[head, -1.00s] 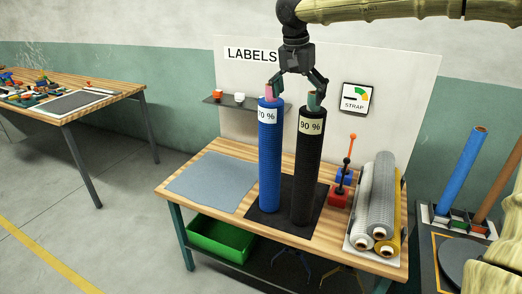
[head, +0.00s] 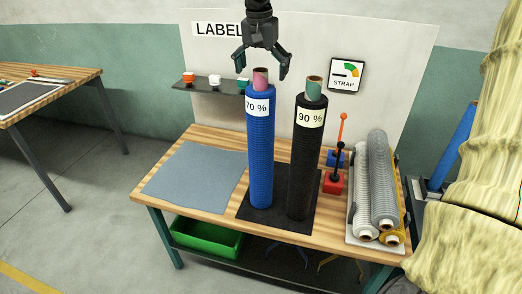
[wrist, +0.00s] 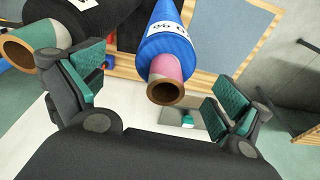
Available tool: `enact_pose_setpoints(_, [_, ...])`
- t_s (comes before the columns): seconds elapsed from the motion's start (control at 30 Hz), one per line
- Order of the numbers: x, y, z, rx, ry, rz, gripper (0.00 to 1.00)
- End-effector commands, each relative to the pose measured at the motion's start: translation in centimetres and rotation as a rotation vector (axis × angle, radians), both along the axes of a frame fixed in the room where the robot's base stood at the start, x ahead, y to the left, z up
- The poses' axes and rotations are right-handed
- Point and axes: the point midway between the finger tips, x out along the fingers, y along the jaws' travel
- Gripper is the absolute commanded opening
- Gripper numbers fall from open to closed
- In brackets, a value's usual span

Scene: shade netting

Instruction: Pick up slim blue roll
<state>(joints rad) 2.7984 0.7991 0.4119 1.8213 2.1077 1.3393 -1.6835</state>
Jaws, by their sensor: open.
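A blue roll (head: 260,150) with a "70 %" label stands upright on the dark mat on the table. Its pink-and-brown core (head: 261,78) sticks out at the top. My gripper (head: 262,70) is open, pointing down over this core, with one finger on each side and no grip on it. In the wrist view the blue roll (wrist: 172,45) shows end-on between the open fingers (wrist: 158,92).
A black roll (head: 307,160) labelled "90 %" stands close right of the blue roll, with a green core (head: 314,88). Grey rolls (head: 378,185) lie at the table's right. A red-and-black lever (head: 334,180) stands between. A grey sheet (head: 195,177) covers the left side.

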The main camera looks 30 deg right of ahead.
Motion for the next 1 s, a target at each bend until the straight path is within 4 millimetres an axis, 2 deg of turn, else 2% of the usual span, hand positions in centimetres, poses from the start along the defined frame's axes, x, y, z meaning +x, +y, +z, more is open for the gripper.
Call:
enact_pose_setpoints(0.2, [1.5,-0.2,-1.7,-0.001,0.012,-0.002,1.0])
enact_pose_setpoints(0.43, [1.4,-1.5,-4.2,-0.001,0.013,-0.006,1.0])
enact_pose_setpoints(0.6, [1.7,-1.6,-6.1,-0.002,0.014,-0.005,1.0])
enact_pose_setpoints(0.9, [1.8,-1.6,-6.5,-0.001,0.012,-0.004,1.0])
enact_pose_setpoints(1.0, [1.8,-1.6,-6.5,-0.001,0.012,-0.004,0.82])
